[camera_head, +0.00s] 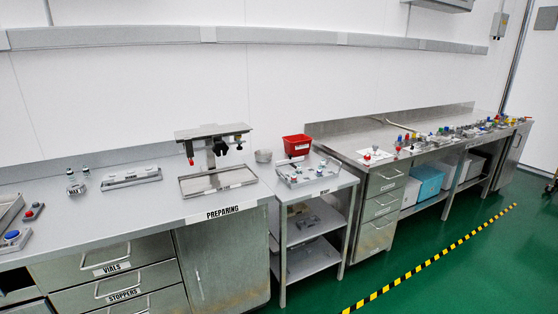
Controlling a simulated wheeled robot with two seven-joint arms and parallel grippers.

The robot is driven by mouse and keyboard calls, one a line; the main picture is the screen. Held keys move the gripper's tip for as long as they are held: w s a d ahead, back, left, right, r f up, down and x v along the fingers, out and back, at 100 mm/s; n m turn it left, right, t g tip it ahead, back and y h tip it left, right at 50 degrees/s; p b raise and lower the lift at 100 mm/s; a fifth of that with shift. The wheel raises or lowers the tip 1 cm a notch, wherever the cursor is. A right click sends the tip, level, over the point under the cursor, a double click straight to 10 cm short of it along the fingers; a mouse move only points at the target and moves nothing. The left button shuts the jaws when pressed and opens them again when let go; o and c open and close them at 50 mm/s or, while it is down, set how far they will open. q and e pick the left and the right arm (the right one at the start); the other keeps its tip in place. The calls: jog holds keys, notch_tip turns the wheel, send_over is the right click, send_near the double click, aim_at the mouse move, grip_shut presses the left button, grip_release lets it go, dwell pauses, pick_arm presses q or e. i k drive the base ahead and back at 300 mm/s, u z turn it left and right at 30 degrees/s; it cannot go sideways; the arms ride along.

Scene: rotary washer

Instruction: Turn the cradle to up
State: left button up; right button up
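I cannot pick out the cradle for certain in the head view. A metal stand (213,131) with a flat top plate rises behind a shallow steel tray (218,180) on the counter marked PREPARING. A red-tipped part and dark parts hang under its plate. A steel fixture (306,172) with several small pieces sits on a small cart to the right. These things are small and far off, so I cannot tell which way any cradle faces. Neither my left nor my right gripper is in view.
A steel rack (131,178) and button boxes (12,240) are on the left counter. A long bench (385,140) at right holds many small parts. Green floor (470,275) is clear in front.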

aim_at(220, 148)
jog(key=u, duration=0.1)
jog(key=k, duration=0.25)
jog(key=z, duration=1.55)
jog(key=i, duration=1.55)
jog(key=u, duration=0.1)
